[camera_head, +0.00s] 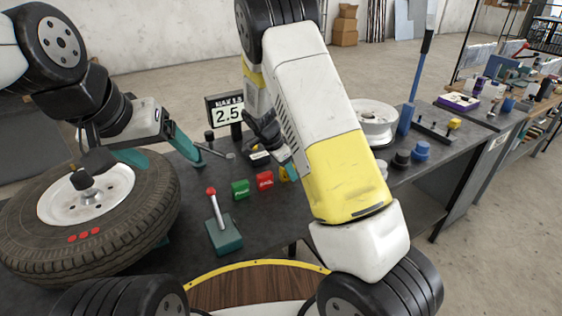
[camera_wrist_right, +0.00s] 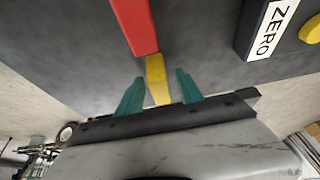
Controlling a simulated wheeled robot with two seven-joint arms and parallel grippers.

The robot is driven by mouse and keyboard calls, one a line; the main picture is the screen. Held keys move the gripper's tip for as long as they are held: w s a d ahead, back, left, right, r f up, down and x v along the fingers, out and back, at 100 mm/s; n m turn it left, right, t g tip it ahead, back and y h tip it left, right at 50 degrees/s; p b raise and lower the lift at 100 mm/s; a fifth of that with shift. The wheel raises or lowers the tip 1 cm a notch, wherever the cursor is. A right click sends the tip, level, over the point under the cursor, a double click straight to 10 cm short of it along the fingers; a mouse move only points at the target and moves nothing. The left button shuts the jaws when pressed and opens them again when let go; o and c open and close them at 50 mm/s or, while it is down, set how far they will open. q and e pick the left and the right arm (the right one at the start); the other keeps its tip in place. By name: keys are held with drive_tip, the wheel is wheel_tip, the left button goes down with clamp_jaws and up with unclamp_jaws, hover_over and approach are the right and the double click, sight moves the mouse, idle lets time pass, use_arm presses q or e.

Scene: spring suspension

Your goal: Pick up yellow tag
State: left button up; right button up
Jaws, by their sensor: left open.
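The yellow tag (camera_head: 284,174) lies on the dark bench just right of the red tag (camera_head: 264,180), partly hidden by my right arm. In the right wrist view the yellow tag (camera_wrist_right: 156,68) lies between the two teal fingers of my right gripper (camera_wrist_right: 160,82), with a gap on each side. The right gripper is open; in the head view its fingers are mostly hidden by the arm. My left gripper (camera_head: 160,152) is open over the right side of the tire (camera_head: 150,215), away from the tags.
A green tag (camera_head: 240,189) stands left of the red one. A lever with a red knob (camera_head: 211,191) stands in front, and a 2.5 display (camera_head: 228,113) behind. In the wrist view, a ZERO label (camera_wrist_right: 268,28) and yellow button (camera_wrist_right: 311,31) are right of the tag.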

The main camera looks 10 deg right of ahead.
clamp_jaws()
